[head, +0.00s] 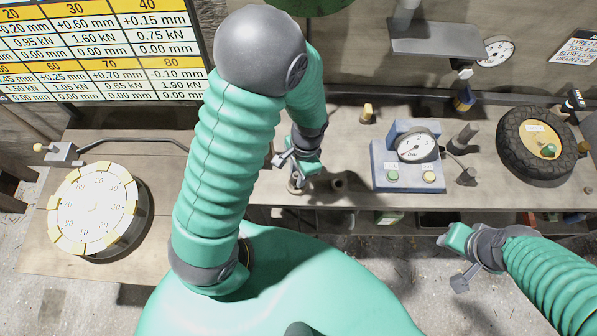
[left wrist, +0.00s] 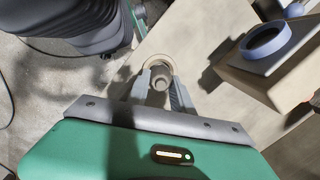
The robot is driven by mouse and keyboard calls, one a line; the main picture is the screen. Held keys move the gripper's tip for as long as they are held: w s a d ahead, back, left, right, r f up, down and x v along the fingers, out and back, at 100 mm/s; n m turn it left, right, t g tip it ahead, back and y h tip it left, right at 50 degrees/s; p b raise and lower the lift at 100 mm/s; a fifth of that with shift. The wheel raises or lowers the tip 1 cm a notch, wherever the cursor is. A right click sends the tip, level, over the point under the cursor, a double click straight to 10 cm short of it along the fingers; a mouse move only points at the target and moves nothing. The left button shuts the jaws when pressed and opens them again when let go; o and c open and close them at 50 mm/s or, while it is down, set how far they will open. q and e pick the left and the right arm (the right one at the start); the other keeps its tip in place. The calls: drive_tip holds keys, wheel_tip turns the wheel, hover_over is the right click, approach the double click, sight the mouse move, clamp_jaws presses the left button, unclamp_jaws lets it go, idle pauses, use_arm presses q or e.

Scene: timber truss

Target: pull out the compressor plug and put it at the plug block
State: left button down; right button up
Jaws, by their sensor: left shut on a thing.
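My left gripper (head: 297,180) is at the front edge of the bench, left of the blue gauge box, pointing down. In the left wrist view its two fingers (left wrist: 158,86) are shut on a small grey round plug (left wrist: 159,84), with a pale ring around its far side. In the head view a grey cylindrical piece shows below the fingers, partly hidden by them.
The blue gauge box (head: 405,160) with two buttons stands on the bench. A tyre (head: 536,146) lies at the right, a round numbered dial (head: 95,210) at the left. The floor in front of the right bench is clear.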

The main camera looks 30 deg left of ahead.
use_arm(q)
drive_tip(key=shift+f+b, duration=0.55)
drive_tip(key=shift+f, duration=0.3)
drive_tip(key=c, duration=1)
unclamp_jaws()
drive_tip(key=shift+r, duration=0.1)
drive_tip(key=shift+c, duration=0.2)
